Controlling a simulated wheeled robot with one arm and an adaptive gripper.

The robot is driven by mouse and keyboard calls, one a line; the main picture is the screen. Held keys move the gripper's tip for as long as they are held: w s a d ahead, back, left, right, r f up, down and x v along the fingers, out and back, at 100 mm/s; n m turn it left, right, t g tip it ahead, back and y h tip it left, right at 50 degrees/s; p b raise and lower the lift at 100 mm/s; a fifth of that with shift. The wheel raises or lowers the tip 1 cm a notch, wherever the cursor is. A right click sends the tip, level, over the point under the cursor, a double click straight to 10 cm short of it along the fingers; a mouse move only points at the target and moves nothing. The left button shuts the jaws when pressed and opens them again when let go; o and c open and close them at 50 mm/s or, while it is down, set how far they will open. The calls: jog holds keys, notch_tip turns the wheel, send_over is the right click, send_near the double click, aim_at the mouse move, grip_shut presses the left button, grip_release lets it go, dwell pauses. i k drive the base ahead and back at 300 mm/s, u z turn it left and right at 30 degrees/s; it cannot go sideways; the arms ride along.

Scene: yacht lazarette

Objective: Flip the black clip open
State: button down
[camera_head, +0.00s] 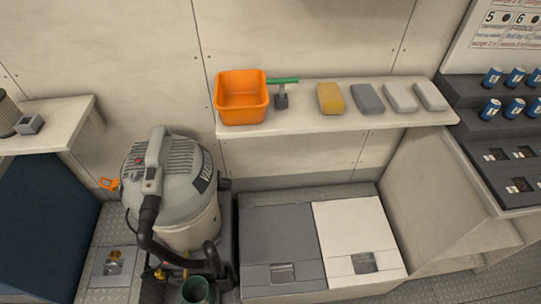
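A grey vacuum cleaner (168,190) with a domed head and a lighter drum stands on the floor left of centre. A small black part (225,184) juts from its right side, at the joint between head and drum. It looks like a clip, but it is too small to tell whether it is shut or open. An orange part (108,184) shows at the vacuum's left side. My gripper is not in view.
A black hose (146,226) curves down the vacuum's front to a dark green container (196,291). A shelf (330,119) at right holds an orange bin (242,97), a green-handled tool (282,90) and several blocks. Grey (278,225) and white (352,225) lids lie right of the vacuum.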

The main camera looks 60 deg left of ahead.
aim_at(219, 177)
jog(key=i, duration=0.65)
jog(key=u, duration=2.75)
jog(key=k, duration=0.6)
jog(key=u, duration=0.6)
jog(key=i, duration=0.55)
jog(key=u, duration=0.05)
